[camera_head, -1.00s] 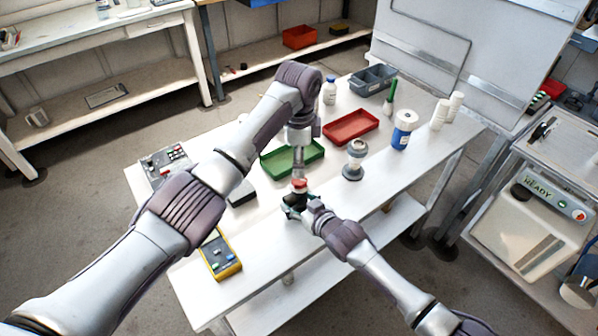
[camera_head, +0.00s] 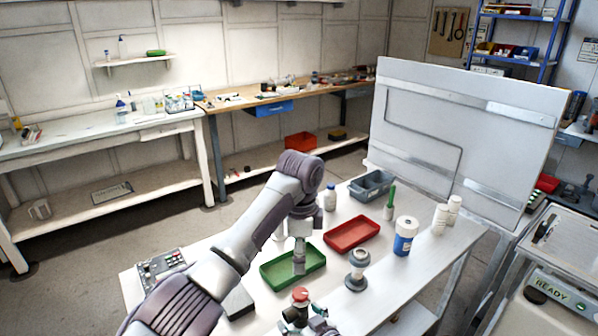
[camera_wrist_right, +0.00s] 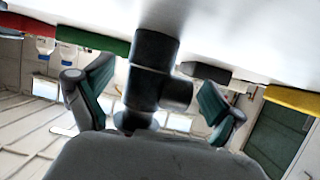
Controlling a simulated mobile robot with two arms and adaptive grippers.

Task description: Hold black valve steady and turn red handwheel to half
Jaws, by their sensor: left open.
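The red handwheel (camera_head: 300,294) sits on top of the black valve (camera_head: 297,313) at the bottom of the head view. My left gripper (camera_head: 299,267) points down above the handwheel, with a small gap between them. It is open and empty. My right gripper (camera_head: 303,324) is low at the valve body. In the right wrist view the black valve (camera_wrist_right: 151,75) with its side branch stands between the two green-padded fingers of my right gripper (camera_wrist_right: 157,90). A gap shows beside the left finger; the right finger is close to the side branch. The handwheel is not seen there.
Green tray (camera_head: 275,277), red tray (camera_head: 352,234), grey round fitting (camera_head: 357,266) and blue-white bottle (camera_head: 404,238) stand on the white table. A control box (camera_head: 160,268) is at its left. A large upright panel (camera_head: 460,140) stands behind the table.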

